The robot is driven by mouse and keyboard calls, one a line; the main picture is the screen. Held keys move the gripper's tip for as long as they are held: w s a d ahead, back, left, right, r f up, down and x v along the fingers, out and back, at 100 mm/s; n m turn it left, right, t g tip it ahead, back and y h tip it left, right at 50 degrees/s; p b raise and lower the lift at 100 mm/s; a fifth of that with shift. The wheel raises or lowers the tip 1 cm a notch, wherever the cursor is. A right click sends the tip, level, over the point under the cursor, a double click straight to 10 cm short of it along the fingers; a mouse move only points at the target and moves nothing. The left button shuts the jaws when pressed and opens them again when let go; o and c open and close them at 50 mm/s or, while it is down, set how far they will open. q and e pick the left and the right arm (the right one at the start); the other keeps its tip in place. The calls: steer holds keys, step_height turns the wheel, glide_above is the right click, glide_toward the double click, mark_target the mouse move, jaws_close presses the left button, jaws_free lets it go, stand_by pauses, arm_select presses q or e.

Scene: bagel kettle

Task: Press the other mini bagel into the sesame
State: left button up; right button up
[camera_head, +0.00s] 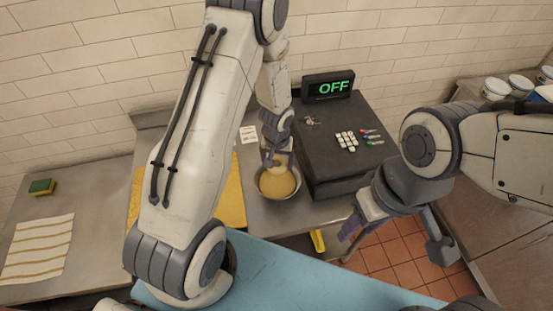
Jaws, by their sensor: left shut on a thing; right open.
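A small metal bowl (279,201) holds tan sesame (278,184) on the steel counter, left of the dark box. My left gripper (271,161) reaches down at the back rim of the bowl. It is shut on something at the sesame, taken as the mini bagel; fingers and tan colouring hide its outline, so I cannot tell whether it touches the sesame. My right gripper (359,226) is open and empty, out to the right over the tiled floor, apart from the bowl. No other bagel can be made out.
A striped towel (38,247) and a sponge (41,187) lie far left. Several white containers (496,87) stand back right.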

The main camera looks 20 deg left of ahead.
mark_target(277, 182)
arm_select(q)
steer(key=shift+s+f+b, duration=0.1)
steer(key=shift+f+b, duration=3.35)
steer(key=shift+f, duration=0.4)
steer(key=shift+f+b, duration=0.4)
step_height(277, 182, up, 10)
steer(key=p, duration=0.8)
steer(key=shift+p, duration=0.35)
